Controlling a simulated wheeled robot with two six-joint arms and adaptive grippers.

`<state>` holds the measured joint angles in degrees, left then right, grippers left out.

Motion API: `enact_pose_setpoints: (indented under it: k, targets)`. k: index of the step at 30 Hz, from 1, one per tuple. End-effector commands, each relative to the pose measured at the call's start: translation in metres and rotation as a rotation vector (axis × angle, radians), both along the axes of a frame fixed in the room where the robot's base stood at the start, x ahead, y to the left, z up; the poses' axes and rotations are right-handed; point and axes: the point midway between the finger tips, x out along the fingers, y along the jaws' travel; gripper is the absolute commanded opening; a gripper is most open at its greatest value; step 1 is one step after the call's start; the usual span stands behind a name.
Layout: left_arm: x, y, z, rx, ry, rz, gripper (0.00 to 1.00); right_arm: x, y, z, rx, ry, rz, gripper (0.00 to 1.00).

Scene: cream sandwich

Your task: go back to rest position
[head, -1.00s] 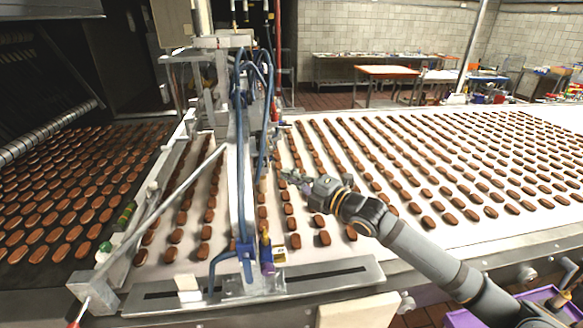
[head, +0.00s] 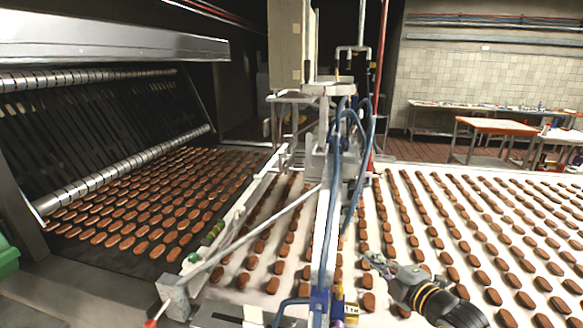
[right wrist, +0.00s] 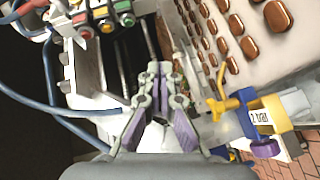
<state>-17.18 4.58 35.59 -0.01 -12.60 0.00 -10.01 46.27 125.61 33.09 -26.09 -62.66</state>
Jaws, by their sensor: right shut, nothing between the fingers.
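My right gripper (head: 370,260) is at the lower right of the head view, over the pale conveyor and just right of the upright machine frame with blue hoses. In the right wrist view its two fingers (right wrist: 161,72) are closed together with nothing between them. No product is held. My left gripper is in neither view.
The machine frame (head: 326,235) with its blue hose (head: 365,150) stands close left of my right gripper. Rows of brown biscuits cover the pale belt (head: 420,300) and the dark belt (head: 195,240). A yellow valve (right wrist: 223,103) and push buttons (right wrist: 105,25) show in the wrist view.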

Motion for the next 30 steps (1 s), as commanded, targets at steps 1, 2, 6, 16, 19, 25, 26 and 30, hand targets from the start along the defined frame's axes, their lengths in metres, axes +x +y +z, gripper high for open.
enact_pose_setpoints:
  k: [1,2,6,16,19,25,26,30]
  targets:
    - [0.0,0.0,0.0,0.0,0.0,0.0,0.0,-0.016,0.007,-0.035,0.093,0.135,-0.057,0.0]
    - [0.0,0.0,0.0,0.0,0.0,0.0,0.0,-0.028,0.01,-0.056,0.149,0.226,-0.107,0.0]
    - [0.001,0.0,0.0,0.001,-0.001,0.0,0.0,-0.087,0.012,-0.13,0.386,0.574,-0.388,0.0]
    - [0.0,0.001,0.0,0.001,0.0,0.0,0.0,-0.216,0.004,-0.202,0.735,0.993,-1.034,0.0]
    - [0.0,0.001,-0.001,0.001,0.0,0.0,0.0,-0.249,0.003,-0.214,0.805,1.062,-1.215,0.0]
    - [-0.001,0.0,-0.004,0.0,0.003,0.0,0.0,-0.233,-0.006,-0.297,0.781,1.079,-1.221,0.0]
    - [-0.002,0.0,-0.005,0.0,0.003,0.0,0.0,-0.232,-0.007,-0.309,0.78,1.081,-1.225,0.0]
    - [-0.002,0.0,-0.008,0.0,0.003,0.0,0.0,-0.236,-0.013,-0.376,0.77,1.101,-1.242,0.0]
